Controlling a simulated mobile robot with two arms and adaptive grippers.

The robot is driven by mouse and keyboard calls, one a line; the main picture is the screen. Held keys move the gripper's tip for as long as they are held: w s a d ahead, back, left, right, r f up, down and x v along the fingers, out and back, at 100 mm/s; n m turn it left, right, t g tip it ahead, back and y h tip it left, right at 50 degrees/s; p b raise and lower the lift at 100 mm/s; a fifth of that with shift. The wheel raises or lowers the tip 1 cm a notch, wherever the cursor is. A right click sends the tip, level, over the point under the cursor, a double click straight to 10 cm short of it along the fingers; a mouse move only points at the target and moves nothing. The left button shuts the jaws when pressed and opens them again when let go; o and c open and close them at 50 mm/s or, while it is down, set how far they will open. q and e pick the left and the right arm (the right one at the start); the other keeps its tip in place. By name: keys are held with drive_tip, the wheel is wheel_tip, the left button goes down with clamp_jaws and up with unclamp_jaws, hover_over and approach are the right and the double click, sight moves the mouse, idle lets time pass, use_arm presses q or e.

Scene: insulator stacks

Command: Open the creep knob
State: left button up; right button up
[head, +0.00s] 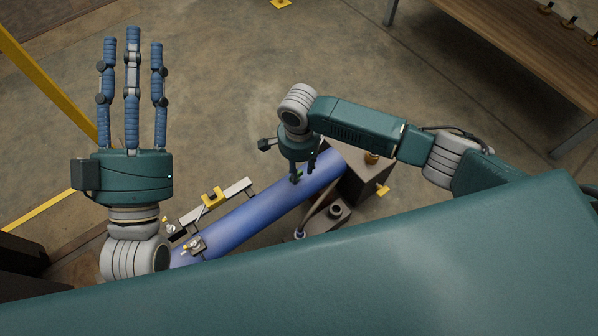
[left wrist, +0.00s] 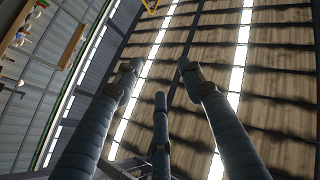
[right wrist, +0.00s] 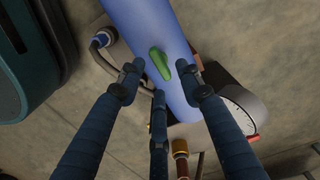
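A green knob (right wrist: 160,64), the likely creep knob, sits on a blue cylinder (right wrist: 125,45) in the right wrist view. It is small and partly hidden beside the right fingers in the head view (head: 296,177). My right gripper (right wrist: 162,76) is open around the knob, with one finger to each side and the third below it; I see no clear contact. In the head view my right gripper (head: 303,166) points down at the cylinder. My left gripper (head: 132,42) is open and empty, its fingers pointing up, away from the cylinder.
A gauge (right wrist: 236,115) and a brass fitting (right wrist: 181,150) are near the right fingers. A wooden bench (head: 520,45) stands at upper right.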

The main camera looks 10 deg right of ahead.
use_arm(q)
drive_tip(key=shift+s+a+r+t+h+b, duration=0.15)
drive_tip(key=shift+s+r+t+h, duration=0.1)
drive_tip(key=shift+s+r+t, duration=0.5)
drive_tip(key=shift+s+r+t+h+b, duration=0.2)
drive_tip(key=shift+s+r+t, duration=0.25)
drive_tip(key=shift+s+r, duration=0.5)
use_arm(e)
drive_tip(key=shift+f, duration=0.9)
use_arm(q)
drive_tip(key=shift+w+r, duration=0.15)
use_arm(e)
clamp_jaws()
